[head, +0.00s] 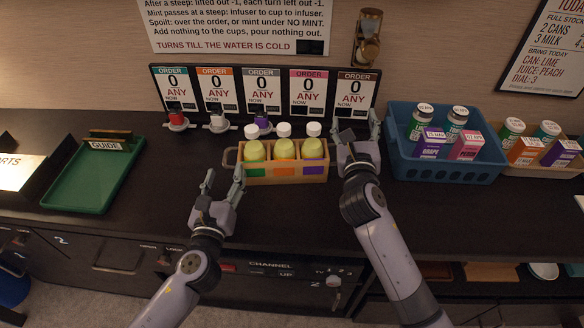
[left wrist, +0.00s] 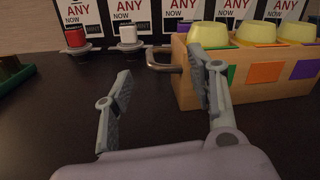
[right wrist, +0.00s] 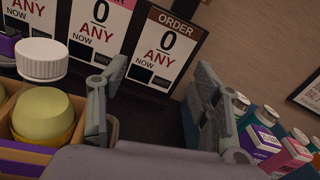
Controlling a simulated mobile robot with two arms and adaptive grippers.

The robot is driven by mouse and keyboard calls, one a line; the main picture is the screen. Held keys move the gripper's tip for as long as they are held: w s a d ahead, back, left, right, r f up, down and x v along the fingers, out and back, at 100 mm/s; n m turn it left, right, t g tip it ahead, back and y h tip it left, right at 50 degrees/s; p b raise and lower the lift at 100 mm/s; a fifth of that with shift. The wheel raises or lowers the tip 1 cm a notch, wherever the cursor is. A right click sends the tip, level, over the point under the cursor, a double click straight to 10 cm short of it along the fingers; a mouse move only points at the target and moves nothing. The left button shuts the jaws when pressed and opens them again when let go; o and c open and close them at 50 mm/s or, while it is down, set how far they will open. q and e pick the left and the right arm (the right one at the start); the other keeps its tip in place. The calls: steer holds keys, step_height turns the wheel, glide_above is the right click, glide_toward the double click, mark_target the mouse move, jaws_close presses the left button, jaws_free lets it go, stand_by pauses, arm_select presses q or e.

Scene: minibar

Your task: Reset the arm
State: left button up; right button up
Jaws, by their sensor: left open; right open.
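My left gripper (head: 224,186) is open and empty over the dark counter, in front of the wooden caddy's (head: 284,179) left end. In the left wrist view its fingers (left wrist: 162,95) are spread, and the right finger overlaps the caddy's left end and handle. My right gripper (head: 358,132) is open between the caddy and the blue basket (head: 440,171). In the right wrist view its fingers (right wrist: 155,105) are spread with nothing held, the left one beside a white-capped bottle (right wrist: 42,95). Several white-capped, yellow-green bottles (head: 284,149) stand in the caddy.
Order cards (head: 262,92) line the wall above red, white and purple pieces on small stands. A green tray (head: 82,189) with a guide sign lies left. The basket holds cans and juice boxes; another wooden tray (head: 541,172) stands right. The front counter is clear.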

steer(key=shift+r, duration=0.8)
